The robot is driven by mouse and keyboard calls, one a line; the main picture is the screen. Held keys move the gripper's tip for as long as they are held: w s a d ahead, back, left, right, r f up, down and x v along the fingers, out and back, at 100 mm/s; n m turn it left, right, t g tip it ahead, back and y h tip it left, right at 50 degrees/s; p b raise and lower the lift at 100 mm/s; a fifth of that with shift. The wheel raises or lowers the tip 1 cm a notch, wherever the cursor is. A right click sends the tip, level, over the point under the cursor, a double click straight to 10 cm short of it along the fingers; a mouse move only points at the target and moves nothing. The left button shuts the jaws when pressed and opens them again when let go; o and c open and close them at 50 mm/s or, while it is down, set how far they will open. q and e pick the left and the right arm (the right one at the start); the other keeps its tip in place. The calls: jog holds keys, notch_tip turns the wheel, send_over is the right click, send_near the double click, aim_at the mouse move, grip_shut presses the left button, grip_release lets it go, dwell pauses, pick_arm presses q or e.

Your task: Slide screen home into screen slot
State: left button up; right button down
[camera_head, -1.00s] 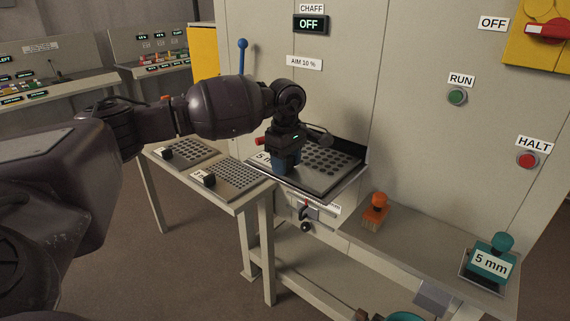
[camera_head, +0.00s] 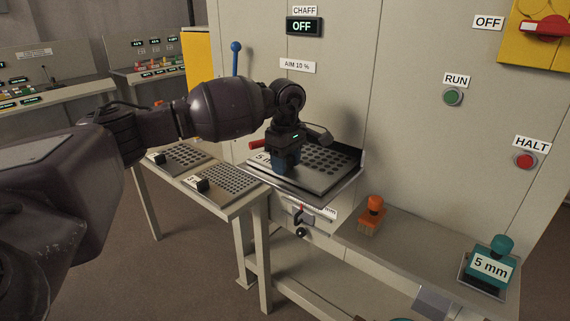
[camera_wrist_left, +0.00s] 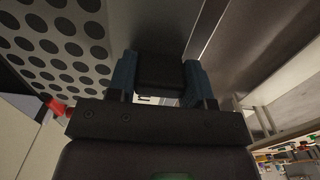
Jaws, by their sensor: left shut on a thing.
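The screen (camera_head: 322,170) is a grey perforated plate with large round holes and a white label at its left end. It lies in the screen slot (camera_head: 350,180), a dark-edged tray opening on the front of the beige machine. My left gripper (camera_head: 287,165) is over the screen's near left part, its blue fingers shut on the screen's dark handle. In the left wrist view the handle (camera_wrist_left: 160,72) sits between both blue fingers, with the perforated plate (camera_wrist_left: 55,45) at the left. The gripper hides part of the label and handle. My right gripper is not in view.
Two other perforated screens with black knobs, one fine-holed (camera_head: 228,182), lie on a side table (camera_head: 238,207) at the left. An orange brush (camera_head: 372,215) and a teal-handled 5 mm block (camera_head: 488,265) stand on the lower ledge. A red-handled lever is below the slot.

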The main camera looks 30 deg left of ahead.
aim_at(311, 154)
pick_arm(q)
jog(key=shift+w+d+b, duration=0.1)
jog(key=shift+w+b, duration=0.35)
jog(key=shift+w, duration=0.35)
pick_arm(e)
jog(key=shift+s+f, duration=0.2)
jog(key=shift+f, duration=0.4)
pick_arm(q)
jog(key=shift+w+b, duration=0.35)
jog(key=shift+w, duration=0.25)
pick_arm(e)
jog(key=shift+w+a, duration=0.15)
pick_arm(q)
jog(key=shift+w+d+b, duration=0.15)
jog(key=shift+w+b, duration=0.5)
jog(key=shift+w, duration=0.45)
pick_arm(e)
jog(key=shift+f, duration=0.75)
pick_arm(q)
jog(key=shift+w+b, duration=0.45)
jog(key=shift+w, duration=0.2)
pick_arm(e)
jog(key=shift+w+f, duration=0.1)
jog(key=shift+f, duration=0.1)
